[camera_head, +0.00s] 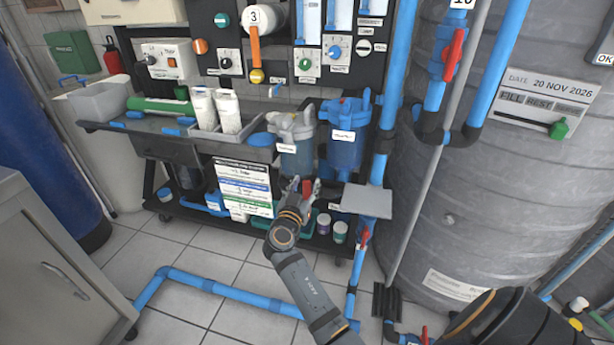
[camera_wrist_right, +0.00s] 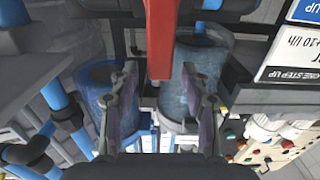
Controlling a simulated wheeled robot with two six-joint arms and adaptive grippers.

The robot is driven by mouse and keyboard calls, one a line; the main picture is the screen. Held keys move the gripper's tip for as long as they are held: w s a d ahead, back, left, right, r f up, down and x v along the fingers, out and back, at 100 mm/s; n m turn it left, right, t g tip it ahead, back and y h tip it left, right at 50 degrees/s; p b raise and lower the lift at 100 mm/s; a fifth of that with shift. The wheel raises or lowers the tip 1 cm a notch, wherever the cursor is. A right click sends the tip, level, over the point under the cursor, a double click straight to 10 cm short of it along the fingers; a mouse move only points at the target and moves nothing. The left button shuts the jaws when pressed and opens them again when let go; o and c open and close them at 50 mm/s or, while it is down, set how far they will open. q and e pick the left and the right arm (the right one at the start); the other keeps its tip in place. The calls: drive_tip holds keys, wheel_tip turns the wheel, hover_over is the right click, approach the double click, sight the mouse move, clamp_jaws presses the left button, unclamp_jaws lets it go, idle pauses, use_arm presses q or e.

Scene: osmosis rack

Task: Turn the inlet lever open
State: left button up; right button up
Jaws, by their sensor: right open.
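My right gripper (camera_head: 303,190) reaches in from below, in front of the rack under the filter housings. In the right wrist view the gripper (camera_wrist_right: 158,98) is open, its two fingers apart with nothing held between them. A red lever (camera_wrist_right: 160,42) lies ahead of the gap between the fingertips. In the head view a small red part (camera_head: 307,187) shows at the gripper's fingers, mostly hidden. Other red levers are on the tall blue pipe (camera_head: 453,55) and on the lower pipe (camera_head: 364,236). I cannot tell which is the inlet lever. My left gripper is out of view.
A clear filter housing (camera_head: 293,140) and a blue one (camera_head: 343,138) hang just above the right gripper. A grey plate (camera_head: 366,200) sits right of it. A large grey tank (camera_head: 480,170) stands at right. A blue floor pipe (camera_head: 225,290) crosses the open tiles.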

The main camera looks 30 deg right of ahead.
clamp_jaws()
idle(0.3)
